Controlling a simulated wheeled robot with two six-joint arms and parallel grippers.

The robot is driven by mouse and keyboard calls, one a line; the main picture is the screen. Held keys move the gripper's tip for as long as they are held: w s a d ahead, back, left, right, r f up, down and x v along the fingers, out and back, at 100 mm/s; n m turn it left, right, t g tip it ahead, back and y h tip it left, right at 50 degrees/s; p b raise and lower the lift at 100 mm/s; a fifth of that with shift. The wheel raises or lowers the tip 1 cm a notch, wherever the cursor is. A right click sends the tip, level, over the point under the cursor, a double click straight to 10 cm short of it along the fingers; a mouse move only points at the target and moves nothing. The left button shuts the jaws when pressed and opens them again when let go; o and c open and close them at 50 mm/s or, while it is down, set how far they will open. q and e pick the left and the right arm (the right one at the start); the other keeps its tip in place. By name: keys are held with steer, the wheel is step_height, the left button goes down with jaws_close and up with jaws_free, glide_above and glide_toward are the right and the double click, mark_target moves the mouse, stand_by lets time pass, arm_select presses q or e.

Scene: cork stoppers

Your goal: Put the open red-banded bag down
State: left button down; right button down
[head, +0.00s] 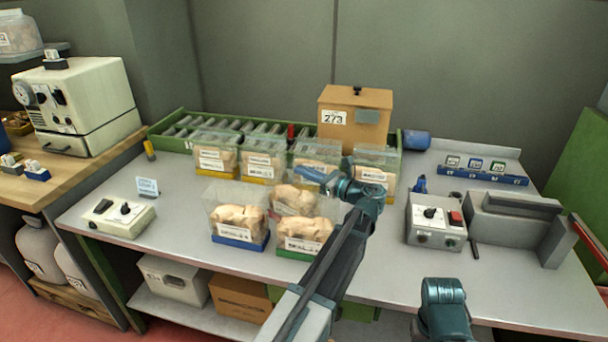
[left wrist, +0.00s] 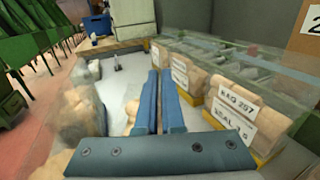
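My left gripper (head: 318,178) reaches over the table, its blue fingers pointing left above a clear bag of corks (head: 295,202). That bag's band is hidden behind the green-banded bag (head: 303,234), and I see no red band on any bag. In the left wrist view the fingers (left wrist: 160,98) lie close together with a narrow gap. I cannot tell whether a thin bag edge is between them. Corks (left wrist: 131,110) show just left of the fingers. Only a teal part of my right arm shows at the bottom right of the head view; its fingers are out of frame.
A blue-banded bag (head: 238,224) stands left of the green one. Several yellow-banded bags (head: 263,163) stand behind, before the roller tray (head: 160,142). Grey control boxes (head: 436,222) stand right, a small switch box (head: 122,217) left. The table is clear between that box and the bags.

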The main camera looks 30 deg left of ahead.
arm_select(q)
steer(key=shift+f, duration=0.15)
steer(key=c, duration=1.5)
jaws_free()
steer(key=o, duration=0.5)
steer(key=shift+c, duration=0.2)
